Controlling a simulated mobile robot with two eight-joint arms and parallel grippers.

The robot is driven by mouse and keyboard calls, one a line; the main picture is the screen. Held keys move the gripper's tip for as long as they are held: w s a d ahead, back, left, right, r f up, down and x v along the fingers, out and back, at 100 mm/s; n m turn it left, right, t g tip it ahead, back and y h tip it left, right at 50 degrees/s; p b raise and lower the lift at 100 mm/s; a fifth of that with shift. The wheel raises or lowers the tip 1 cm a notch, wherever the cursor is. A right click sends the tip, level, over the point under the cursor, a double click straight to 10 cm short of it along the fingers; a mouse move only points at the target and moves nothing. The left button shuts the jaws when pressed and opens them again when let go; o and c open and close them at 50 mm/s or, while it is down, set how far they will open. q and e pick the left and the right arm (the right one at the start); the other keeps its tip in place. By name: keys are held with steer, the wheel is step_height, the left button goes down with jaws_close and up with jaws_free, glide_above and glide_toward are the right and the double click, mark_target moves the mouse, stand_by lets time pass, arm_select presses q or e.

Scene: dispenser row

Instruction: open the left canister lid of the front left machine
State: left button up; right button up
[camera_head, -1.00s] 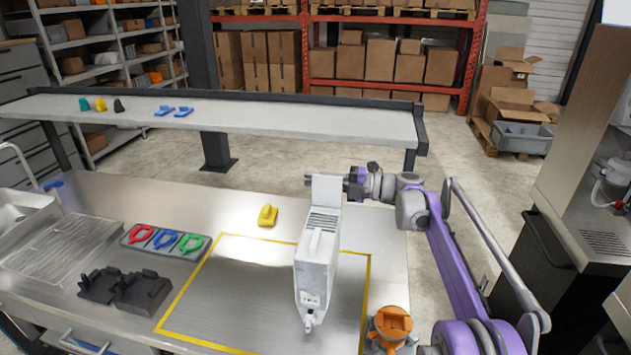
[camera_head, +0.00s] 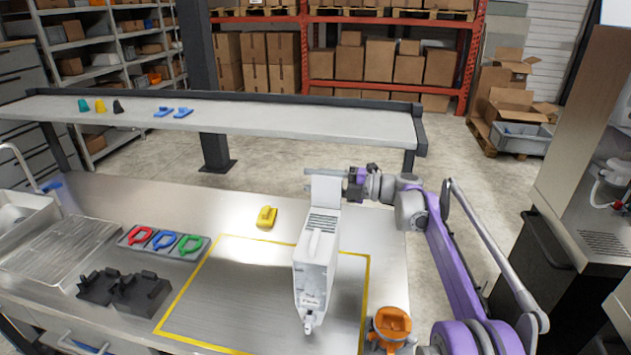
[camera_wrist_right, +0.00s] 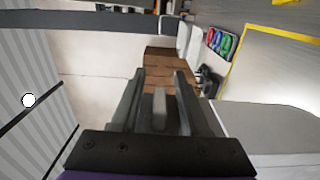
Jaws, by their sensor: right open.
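A white canister (camera_head: 316,262) stands on the steel table inside the yellow outline. Its lid (camera_head: 325,189) is raised at the far end, standing roughly upright from the slotted top. My right gripper (camera_head: 322,172) is at the raised lid, partly hidden behind it; I cannot tell whether they touch. In the right wrist view my right gripper (camera_wrist_right: 159,75) has its two fingers apart, and a pale surface lies at the lower right. No machine with a left and a right canister can be made out around this canister. My left gripper is not in view.
An orange holder (camera_head: 390,327) stands right of the canister. A yellow part (camera_head: 266,217) lies behind the outline. A tray (camera_head: 140,246) with coloured rings and black blocks (camera_head: 125,290) lie to the left. A long shelf (camera_head: 240,120) runs behind the table.

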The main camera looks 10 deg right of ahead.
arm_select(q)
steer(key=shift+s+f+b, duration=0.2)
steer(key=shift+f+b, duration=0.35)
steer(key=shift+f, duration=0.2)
arm_select(e)
steer(key=v, duration=1)
steer(key=shift+d, duration=0.4)
steer(key=shift+s, duration=0.1)
